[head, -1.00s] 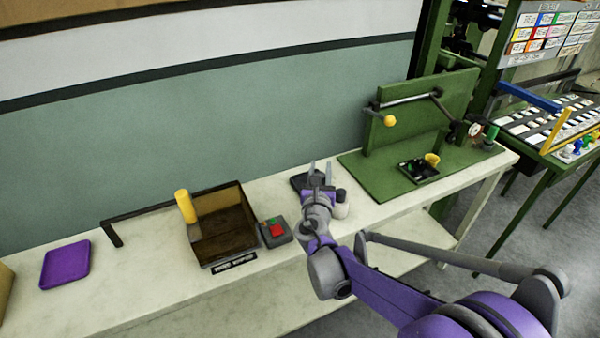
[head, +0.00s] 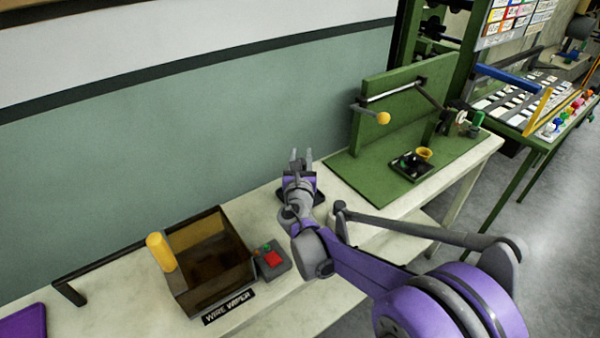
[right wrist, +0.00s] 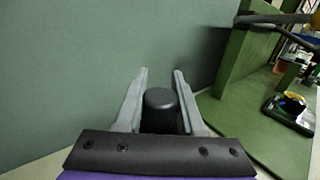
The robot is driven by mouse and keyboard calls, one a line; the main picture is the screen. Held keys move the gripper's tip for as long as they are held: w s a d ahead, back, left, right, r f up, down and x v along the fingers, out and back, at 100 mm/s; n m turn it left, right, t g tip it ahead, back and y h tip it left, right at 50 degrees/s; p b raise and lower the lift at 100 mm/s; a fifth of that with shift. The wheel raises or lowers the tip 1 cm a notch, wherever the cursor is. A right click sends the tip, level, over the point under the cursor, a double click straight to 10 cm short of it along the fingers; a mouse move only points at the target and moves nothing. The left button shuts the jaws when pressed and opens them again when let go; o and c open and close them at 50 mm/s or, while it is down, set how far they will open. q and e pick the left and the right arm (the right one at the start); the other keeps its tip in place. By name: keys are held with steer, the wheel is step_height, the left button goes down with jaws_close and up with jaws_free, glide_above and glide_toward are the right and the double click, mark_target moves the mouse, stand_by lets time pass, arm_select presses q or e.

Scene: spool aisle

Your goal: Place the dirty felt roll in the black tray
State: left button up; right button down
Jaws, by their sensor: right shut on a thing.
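My right gripper (head: 301,158) is over the back of the bench, fingers pointing toward the wall. In the right wrist view it is shut on a dark, round-topped cylinder, which I take for the dirty felt roll (right wrist: 160,98); my gripper hides it in the head view. A small black tray (head: 424,174) lies on the green board to the right, apart from the gripper, with a yellow cup and small green pieces in it. It also shows in the right wrist view (right wrist: 286,117). A dark flat thing (head: 319,197) lies partly hidden under my right gripper. My left gripper is out of view.
A brown open box (head: 222,278) labelled WIRE WIPER, with a yellow cylinder (head: 161,252), stands left, beside a grey box with a red button (head: 272,261). A crank with a yellow knob (head: 383,118) juts out above the green board (head: 350,172). A purple tray (head: 24,323) is far left.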

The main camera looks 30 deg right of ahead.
steer(key=shift+f+b, duration=0.35)
steer(key=shift+f, duration=1.75)
steer(key=c, duration=0.5)
jaws_free()
steer(key=shift+f, duration=0.15)
steer(key=shift+r, duration=0.2)
steer(key=v, duration=1.2)
